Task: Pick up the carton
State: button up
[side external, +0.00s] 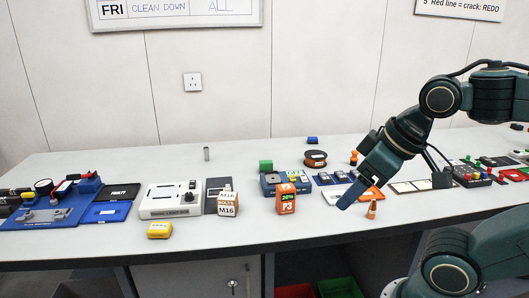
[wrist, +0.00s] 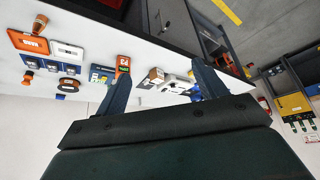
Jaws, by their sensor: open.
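The carton (side external: 228,204), a small tan and white box marked M16, stands on the bench left of centre in the side view. In the wrist view the carton (wrist: 155,75) is small and lies between the two fingers, some distance off. My gripper (side external: 345,203) is above the bench to the right of the carton, clearly apart from it. In the wrist view my gripper (wrist: 162,85) has its fingers spread wide with nothing held.
An orange P3 block (side external: 286,199) stands between the carton and my gripper. An orange-brown cone-like piece (side external: 372,210) stands near my fingertips. Bench front is mostly clear.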

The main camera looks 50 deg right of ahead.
jog(key=shift+w, duration=0.1)
jog(key=n+g+y, duration=0.2)
jog(key=n, duration=0.4)
send_over(230, 196)
jog(key=s+d, duration=0.2)
jog(key=s, duration=0.2)
notch_tip(230, 196, down, 12)
jog(key=shift+w+d+r, duration=0.1)
jog(key=shift+w+d, duration=0.1)
jog(key=shift+x, duration=4.3)
jog(key=shift+w+a, duration=0.1)
jog(key=shift+a, duration=0.05)
